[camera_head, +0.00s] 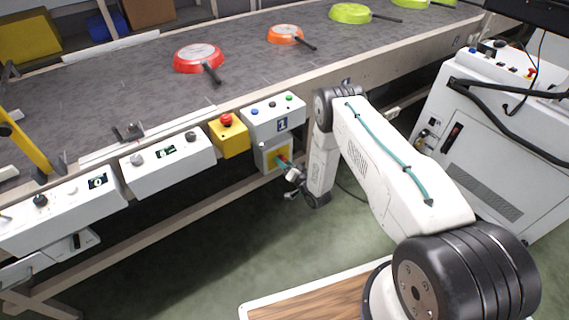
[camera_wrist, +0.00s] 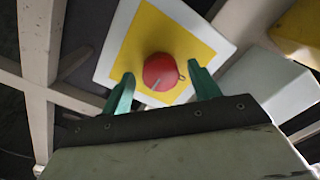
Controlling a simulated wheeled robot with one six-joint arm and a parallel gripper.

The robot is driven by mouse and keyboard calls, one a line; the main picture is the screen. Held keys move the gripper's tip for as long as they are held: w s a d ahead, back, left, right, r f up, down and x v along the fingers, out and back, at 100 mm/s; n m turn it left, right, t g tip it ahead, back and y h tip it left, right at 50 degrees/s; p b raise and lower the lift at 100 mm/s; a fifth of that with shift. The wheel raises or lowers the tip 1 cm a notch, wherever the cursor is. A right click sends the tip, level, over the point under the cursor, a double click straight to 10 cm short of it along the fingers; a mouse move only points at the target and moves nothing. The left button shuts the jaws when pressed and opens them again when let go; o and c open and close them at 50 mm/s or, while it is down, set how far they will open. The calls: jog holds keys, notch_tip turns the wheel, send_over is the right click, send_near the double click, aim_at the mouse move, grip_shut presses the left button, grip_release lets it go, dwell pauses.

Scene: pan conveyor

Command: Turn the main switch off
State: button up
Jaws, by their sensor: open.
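The main switch is a red round knob (camera_wrist: 160,70) on a yellow plate with a white border (camera_wrist: 213,40). The knob carries a pale mark on its lower edge. In the head view the yellow plate (camera_head: 266,160) is on the white box numbered 1, under the conveyor's front edge. My gripper (camera_head: 284,161) is right in front of it and hides most of the knob there. In the wrist view my open green fingers (camera_wrist: 161,73) stand one on each side of the knob, with gaps visible. Contact cannot be told.
The conveyor (camera_head: 130,92) carries a red pan (camera_head: 198,58), an orange pan (camera_head: 285,34) and green pans (camera_head: 349,13). A yellow box with a red button (camera_head: 227,121) and white control boxes (camera_head: 168,157) line its front. A white cabinet (camera_head: 480,130) stands at the right.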

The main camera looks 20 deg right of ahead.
jog(key=shift+w, duration=0.2)
jog(key=c, duration=1)
jog(key=shift+o, duration=0.2)
jog(key=shift+n, duration=0.4)
jog(key=shift+s+n+h, duration=0.1)
jog(key=shift+n+h, duration=0.3)
jog(key=shift+n, duration=7.2)
